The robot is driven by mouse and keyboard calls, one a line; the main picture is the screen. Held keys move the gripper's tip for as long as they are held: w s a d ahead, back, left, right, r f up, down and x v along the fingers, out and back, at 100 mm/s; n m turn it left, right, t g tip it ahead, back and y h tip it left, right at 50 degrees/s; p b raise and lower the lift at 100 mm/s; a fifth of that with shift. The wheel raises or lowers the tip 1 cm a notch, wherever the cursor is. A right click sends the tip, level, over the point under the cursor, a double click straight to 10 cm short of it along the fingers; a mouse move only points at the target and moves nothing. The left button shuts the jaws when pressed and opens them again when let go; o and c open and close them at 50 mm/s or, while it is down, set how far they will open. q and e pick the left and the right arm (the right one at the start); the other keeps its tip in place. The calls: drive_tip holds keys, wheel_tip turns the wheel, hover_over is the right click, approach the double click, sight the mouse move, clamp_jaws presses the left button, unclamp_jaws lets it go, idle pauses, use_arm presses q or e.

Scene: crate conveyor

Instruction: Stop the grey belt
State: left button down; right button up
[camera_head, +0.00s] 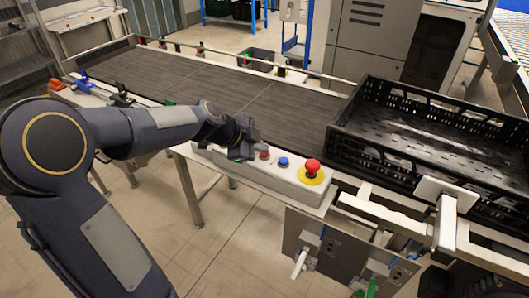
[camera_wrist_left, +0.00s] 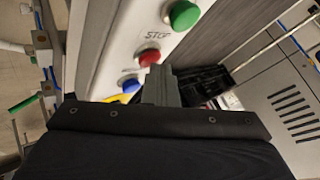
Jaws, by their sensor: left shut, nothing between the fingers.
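The grey belt (camera_head: 150,75) runs across the head view and also shows in the left wrist view (camera_wrist_left: 235,30). A pale control box (camera_head: 285,183) stands along its near edge. The box carries a red button (camera_head: 264,155), which in the left wrist view (camera_wrist_left: 149,57) sits beside the word STOP. A green button (camera_wrist_left: 184,15) and a blue button (camera_head: 283,162) flank it. A red mushroom button (camera_head: 312,166) on a yellow disc is at the box's right end. My left gripper (camera_head: 244,151) is shut and empty, close beside the red button; I cannot tell whether they touch.
A black crate (camera_head: 345,150) sits at the belt's right end. A small dark bin (camera_head: 255,60) is behind the belt. A blue clamp-like item (camera_head: 84,83) is at the near left edge. A grey cabinet (camera_head: 375,45) stands behind; floor is clear in front.

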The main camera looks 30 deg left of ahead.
sight(260, 155)
use_arm(q)
drive_tip(key=shift+r+p, duration=0.3)
drive_tip(key=shift+r, duration=0.5)
drive_tip(key=shift+r+p, duration=1.3)
drive_tip(key=shift+r, duration=1.25)
